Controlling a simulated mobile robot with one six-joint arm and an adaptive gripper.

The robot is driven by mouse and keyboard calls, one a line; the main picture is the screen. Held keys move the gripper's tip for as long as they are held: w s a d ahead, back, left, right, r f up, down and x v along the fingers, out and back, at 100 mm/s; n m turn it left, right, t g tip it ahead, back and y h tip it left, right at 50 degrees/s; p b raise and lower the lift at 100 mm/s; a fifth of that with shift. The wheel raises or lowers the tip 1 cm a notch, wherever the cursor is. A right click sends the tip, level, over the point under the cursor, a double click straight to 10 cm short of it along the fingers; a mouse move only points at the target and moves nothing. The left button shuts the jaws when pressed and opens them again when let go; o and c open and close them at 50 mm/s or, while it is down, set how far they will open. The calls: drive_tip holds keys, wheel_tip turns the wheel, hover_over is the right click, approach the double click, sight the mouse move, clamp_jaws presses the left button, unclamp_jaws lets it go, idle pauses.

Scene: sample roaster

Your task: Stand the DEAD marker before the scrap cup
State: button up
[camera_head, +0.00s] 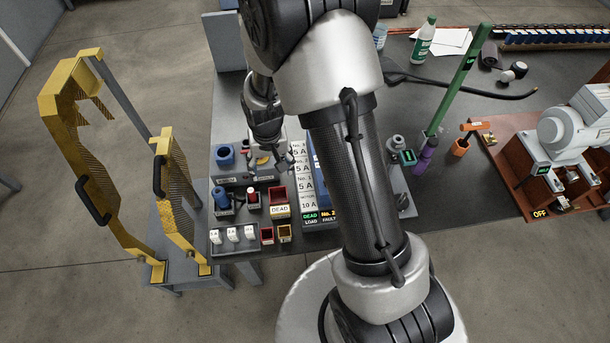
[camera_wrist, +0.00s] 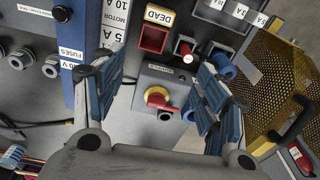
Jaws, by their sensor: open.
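The DEAD marker (camera_head: 280,211) is a small yellow block with a white label reading DEAD. It stands right beside an open red square cup (camera_head: 277,194), on the cup's near side. In the wrist view the marker (camera_wrist: 160,15) is at the top, with the red cup (camera_wrist: 153,38) just below it. No label shows which cup is the scrap cup; smaller red (camera_head: 267,236) and yellow (camera_head: 285,232) cups stand nearer the bench edge. My gripper (camera_head: 268,163) is open and empty, above a grey box with a red-and-yellow rotary switch (camera_wrist: 158,98), behind the marker.
A blue holder (camera_head: 222,198) and a red-topped holder (camera_head: 253,196) stand left of the red cup. A yellow mesh guard (camera_head: 175,190) stands left. My arm hides the bench middle.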

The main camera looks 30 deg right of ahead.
drive_tip(key=s+r+t, duration=0.1)
drive_tip(key=s+r, duration=0.3)
drive_tip(key=r, duration=1.1)
drive_tip(key=s+r+n+t, duration=0.1)
drive_tip(key=s+r, duration=0.5)
drive_tip(key=s, duration=0.3)
drive_tip(key=s+r+n+t, duration=0.1)
drive_tip(key=s+r, duration=0.5)
drive_tip(key=s, duration=0.3)
drive_tip(key=shift+s+r+n+t, duration=0.25)
drive_tip(key=shift+s+n+t, duration=0.05)
drive_tip(key=shift+n, duration=0.1)
drive_tip(key=shift+d, duration=0.15)
